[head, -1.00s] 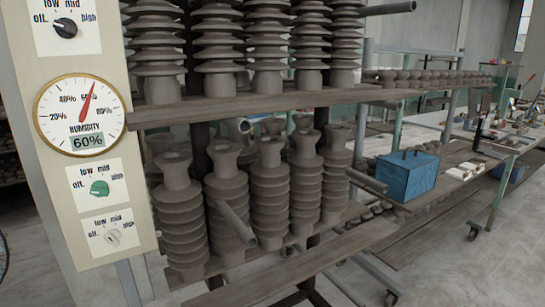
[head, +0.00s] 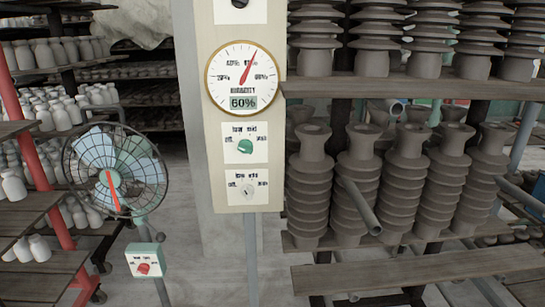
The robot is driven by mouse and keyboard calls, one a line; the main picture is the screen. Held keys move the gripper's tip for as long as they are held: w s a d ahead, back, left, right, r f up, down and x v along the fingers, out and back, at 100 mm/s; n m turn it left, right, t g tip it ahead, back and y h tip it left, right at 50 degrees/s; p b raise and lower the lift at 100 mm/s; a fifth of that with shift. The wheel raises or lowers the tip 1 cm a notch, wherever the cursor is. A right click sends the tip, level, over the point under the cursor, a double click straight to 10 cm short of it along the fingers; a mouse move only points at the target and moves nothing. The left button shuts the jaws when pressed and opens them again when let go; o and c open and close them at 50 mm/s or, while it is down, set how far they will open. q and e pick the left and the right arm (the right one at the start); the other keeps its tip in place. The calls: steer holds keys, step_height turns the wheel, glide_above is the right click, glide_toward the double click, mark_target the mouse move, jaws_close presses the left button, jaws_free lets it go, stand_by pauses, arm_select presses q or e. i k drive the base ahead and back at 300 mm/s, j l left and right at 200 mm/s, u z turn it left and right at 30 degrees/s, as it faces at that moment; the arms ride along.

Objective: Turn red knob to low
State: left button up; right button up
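The red knob (head: 143,268) sits on a small white control box (head: 133,251) with a green edge, low in the left part of the head view. The box is on the stand of a fan (head: 113,172). Small lettering is printed above the knob, too small to read, and I cannot tell the knob's setting. Neither of my grippers shows in the head view.
A pale panel on a post carries a humidity gauge (head: 243,78) reading 60%, a green knob (head: 244,147) and a white knob (head: 247,190). Racks of grey ribbed pieces (head: 308,190) stand right. Shelves with white bottles (head: 42,112) stand left. Some floor shows between.

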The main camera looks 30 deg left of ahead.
mark_target(143, 268)
steer(key=u, duration=1.85)
